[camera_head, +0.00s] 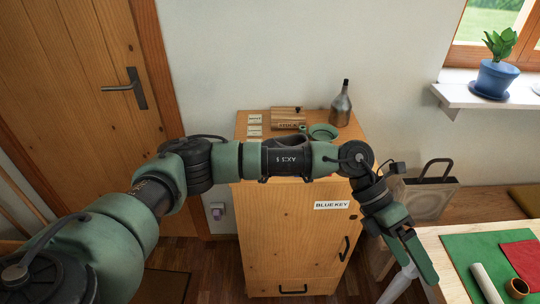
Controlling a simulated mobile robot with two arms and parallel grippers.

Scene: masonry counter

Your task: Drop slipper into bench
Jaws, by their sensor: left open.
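My left arm reaches across the view from the lower left, and its gripper (412,277) hangs pointing down at the near left edge of the table. The gripper is open, and I see nothing held between its fingers. The wooden bench (482,205) runs along the wall at the right, behind the table and beyond the gripper. I cannot make out a slipper for certain. A dark object partly hidden behind my arm on the cabinet top is unclear. My right gripper is not in view.
A wooden cabinet (290,235) labelled BLUE KEY holds a bottle (341,105), a wooden block (288,118) and a green dish (323,131). A bag (430,192) stands on the bench. The table (440,250) carries a green mat, red cloth, white roll and small pot. A potted plant stands on the sill.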

